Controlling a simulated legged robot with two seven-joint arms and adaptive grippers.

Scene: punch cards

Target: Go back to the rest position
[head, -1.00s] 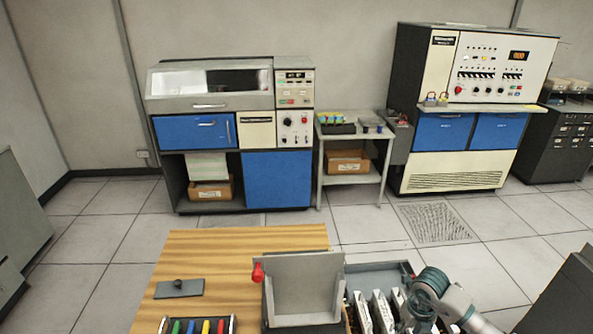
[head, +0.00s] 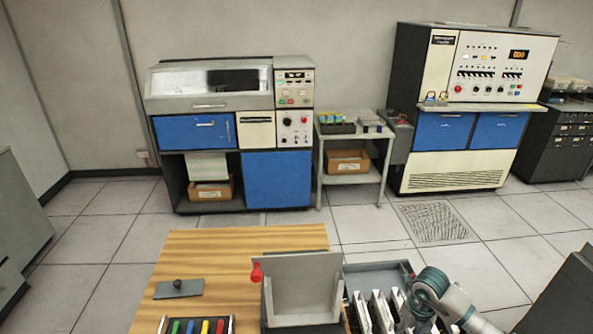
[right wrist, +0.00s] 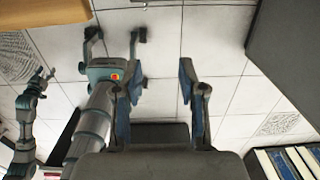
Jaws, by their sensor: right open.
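My right arm (head: 440,296) enters the head view at the lower right, beside the grey tray of white card stacks. Its gripper cannot be made out there. In the right wrist view my right gripper (right wrist: 160,82) is open, with nothing between its blue-faced fingers and floor tiles beyond them. My left arm does not show in the head view. Teal-and-grey robot parts of mine show at the left of the right wrist view, one ending in thin finger-like tips; whether these are my left gripper's jaws is unclear.
A wooden table (head: 235,242) stands in front, with a grey upright holder (head: 305,285), a card tray (head: 378,275), a grey plate (head: 178,289) and a rack of coloured items (head: 196,326). Blue-panelled machines (head: 277,180) stand along the wall. The tiled floor between is clear.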

